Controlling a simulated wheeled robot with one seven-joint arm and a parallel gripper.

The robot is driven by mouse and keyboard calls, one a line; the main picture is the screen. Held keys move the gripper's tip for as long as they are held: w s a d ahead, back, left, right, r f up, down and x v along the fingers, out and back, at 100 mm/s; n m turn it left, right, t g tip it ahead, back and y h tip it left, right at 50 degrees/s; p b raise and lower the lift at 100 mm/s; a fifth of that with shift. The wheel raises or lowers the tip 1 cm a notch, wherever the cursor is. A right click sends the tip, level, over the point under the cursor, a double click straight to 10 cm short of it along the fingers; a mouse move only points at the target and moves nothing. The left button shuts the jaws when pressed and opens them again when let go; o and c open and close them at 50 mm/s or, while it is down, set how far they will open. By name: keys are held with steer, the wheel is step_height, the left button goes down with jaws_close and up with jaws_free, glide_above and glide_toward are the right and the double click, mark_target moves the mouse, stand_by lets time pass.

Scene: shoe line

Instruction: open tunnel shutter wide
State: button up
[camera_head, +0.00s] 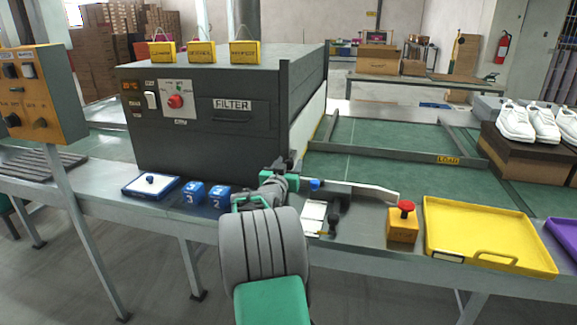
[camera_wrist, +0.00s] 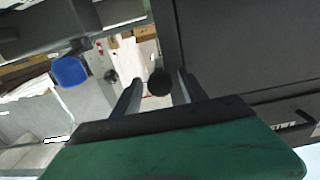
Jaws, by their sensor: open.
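The tunnel (camera_head: 205,125) is a dark grey box on the line, with a control panel and a FILTER drawer on its front. The pale panel on its right side, between dark posts, looks like the shutter (camera_head: 310,118); how far it is open I cannot tell. My gripper (camera_head: 291,162) is at the tunnel's front right corner, beside the post. In the wrist view, its two grey fingers (camera_wrist: 158,88) are apart, with a round dark knob (camera_wrist: 159,82) between them. Gaps show on both sides of the knob. The knob is hidden in the head view.
A pale bar (camera_head: 350,188) with a blue knob (camera_head: 315,184) lies right of my gripper. A red-topped yellow button box (camera_head: 403,222) and a yellow tray (camera_head: 480,235) stand further right. Blue blocks (camera_head: 205,195) stand left. White shoes (camera_head: 530,122) sit on a brown box.

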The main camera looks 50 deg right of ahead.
jaws_close()
stand_by(0.5)
stand_by(0.8)
